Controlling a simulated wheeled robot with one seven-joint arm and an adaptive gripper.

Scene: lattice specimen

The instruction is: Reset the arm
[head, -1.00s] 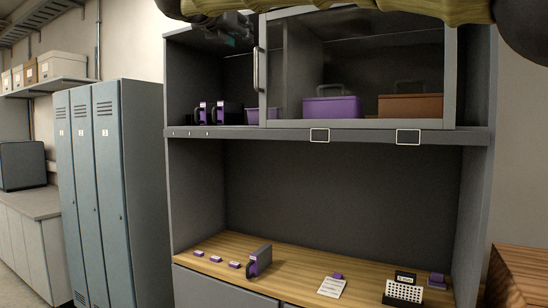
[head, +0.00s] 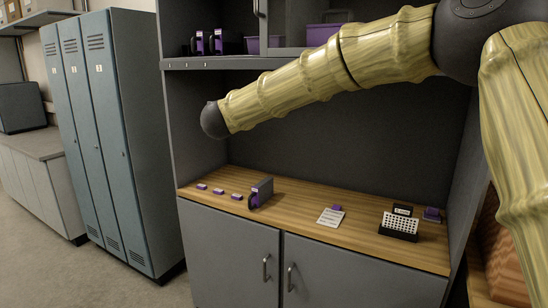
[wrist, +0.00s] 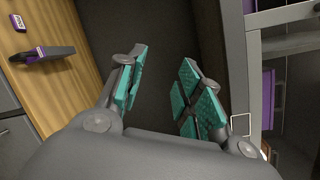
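My arm (head: 300,88) stretches across the head view from the upper right, in front of the cabinet. It ends at a dark round joint at the left; my gripper itself cannot be made out there. In the wrist view my gripper (wrist: 163,62) has its two teal-padded fingers spread apart with nothing between them. The dark cabinet back shows beyond them. In that view the wooden counter lies at the left and the upper shelf side at the right.
The wooden counter (head: 300,226) carries a dark-and-purple handled block (head: 261,191), several small purple pieces, a white card (head: 331,216) and a perforated rack (head: 399,227). Purple bins (head: 326,34) stand on the upper shelf. Grey lockers (head: 100,130) stand at the left.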

